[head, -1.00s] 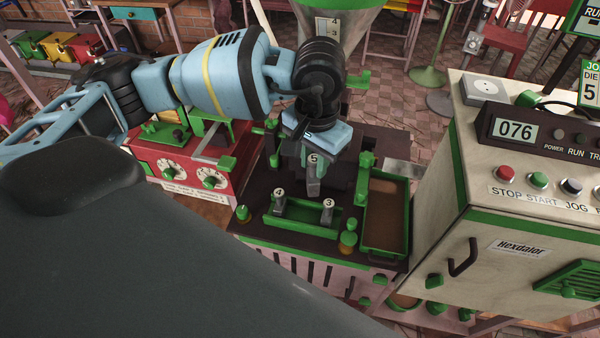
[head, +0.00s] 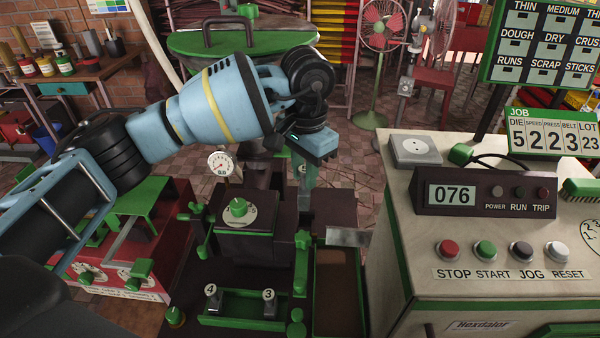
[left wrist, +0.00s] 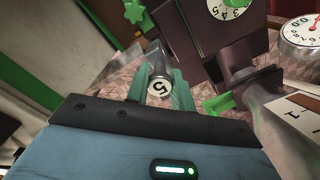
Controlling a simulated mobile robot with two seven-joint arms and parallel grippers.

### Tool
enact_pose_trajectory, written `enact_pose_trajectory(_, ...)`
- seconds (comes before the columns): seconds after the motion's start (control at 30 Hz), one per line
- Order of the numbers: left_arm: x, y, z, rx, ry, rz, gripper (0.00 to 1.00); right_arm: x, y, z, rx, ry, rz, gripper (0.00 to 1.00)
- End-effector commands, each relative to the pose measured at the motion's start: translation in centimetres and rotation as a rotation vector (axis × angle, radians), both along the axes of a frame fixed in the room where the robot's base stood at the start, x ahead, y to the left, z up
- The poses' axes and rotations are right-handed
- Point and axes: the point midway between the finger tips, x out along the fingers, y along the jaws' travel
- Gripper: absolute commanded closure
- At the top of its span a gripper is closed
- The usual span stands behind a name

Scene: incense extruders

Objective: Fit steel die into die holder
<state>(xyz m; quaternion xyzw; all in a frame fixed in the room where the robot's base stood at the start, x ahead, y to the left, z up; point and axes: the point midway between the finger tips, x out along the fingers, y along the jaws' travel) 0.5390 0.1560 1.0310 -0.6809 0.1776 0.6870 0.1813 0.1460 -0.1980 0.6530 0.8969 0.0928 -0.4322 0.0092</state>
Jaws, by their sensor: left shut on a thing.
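A steel die with a white "5" label (left wrist: 159,88) is between the two green fingers of my left gripper (left wrist: 160,75) in the left wrist view. Its grey shaft points away from the fingers. In the head view my left gripper (head: 303,178) hangs above the bench machine, right of the dark block with a green knob (head: 238,213), and the die is mostly hidden there. Dies "4" (head: 212,299) and "3" (head: 268,301) stand in the green rack (head: 240,306). I cannot tell for certain which part is the die holder. My right gripper is not in view.
The control cabinet (head: 455,255) stands close on the right, its display reading 076. A green-rimmed tray (head: 338,290) lies right of the rack. A round gauge (head: 222,164) rises behind the block. The job board (head: 548,133) shows die 5.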

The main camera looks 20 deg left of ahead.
Motion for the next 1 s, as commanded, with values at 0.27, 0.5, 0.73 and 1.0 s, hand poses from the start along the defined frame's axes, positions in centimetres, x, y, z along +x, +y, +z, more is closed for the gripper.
enact_pose_trajectory(0.27,0.6,0.4,1.2,-0.010,-0.026,0.017,1.00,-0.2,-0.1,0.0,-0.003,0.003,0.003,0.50)
enact_pose_trajectory(0.5,0.6,0.4,-0.5,-0.009,-0.020,0.018,1.00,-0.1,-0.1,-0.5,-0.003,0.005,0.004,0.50)
enact_pose_trajectory(0.73,0.5,0.3,-3.2,-0.007,-0.015,0.015,1.00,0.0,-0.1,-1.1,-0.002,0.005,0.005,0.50)
enact_pose_trajectory(1.0,0.4,0.2,-4.9,-0.006,-0.016,0.011,1.00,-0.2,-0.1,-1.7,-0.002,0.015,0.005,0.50)
